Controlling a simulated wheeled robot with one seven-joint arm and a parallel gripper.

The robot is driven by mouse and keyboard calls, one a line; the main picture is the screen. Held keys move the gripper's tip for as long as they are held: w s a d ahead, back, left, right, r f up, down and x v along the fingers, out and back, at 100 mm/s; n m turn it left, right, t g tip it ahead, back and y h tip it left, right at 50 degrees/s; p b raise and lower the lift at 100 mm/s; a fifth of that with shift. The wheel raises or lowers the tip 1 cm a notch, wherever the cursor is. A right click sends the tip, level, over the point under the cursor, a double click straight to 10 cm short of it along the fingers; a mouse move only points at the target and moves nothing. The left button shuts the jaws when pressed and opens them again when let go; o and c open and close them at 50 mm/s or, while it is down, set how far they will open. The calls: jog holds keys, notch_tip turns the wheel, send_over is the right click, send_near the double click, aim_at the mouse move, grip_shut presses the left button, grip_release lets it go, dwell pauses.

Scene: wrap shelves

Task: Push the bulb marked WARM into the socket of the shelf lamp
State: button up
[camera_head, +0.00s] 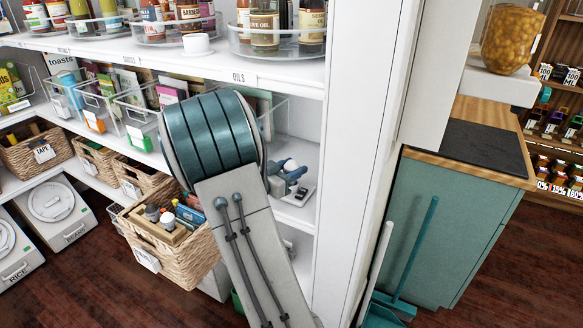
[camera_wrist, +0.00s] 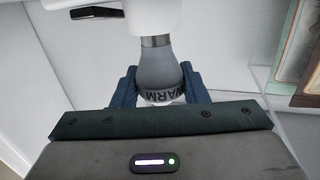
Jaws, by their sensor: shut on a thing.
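The bulb's narrow metal collar (camera_wrist: 155,41) points away from my gripper and meets the underside of a white body, apparently the shelf lamp (camera_wrist: 150,16). The collar's far end is hidden, so I cannot tell how deep it sits. In the head view, my arm hides the bulb and the lamp.
White shelves (camera_head: 300,75) hold bottles on clear turntables (camera_head: 277,48) above and clear bins (camera_head: 138,130) below. Wicker baskets (camera_head: 190,258) stand lower left. A white upright panel (camera_head: 365,130) is close to the right of my arm. A broom and dustpan (camera_head: 385,312) lean beyond it.

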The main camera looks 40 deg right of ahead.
jog(key=shift+f, duration=0.4)
jog(key=o, duration=1.1)
jog(key=shift+c, duration=0.2)
jog(key=s+a, duration=0.1)
jog(key=a, duration=1.2)
jog(key=shift+s+a+r, duration=0.35)
jog(key=shift+r, duration=0.05)
jog(key=shift+w, duration=0.1)
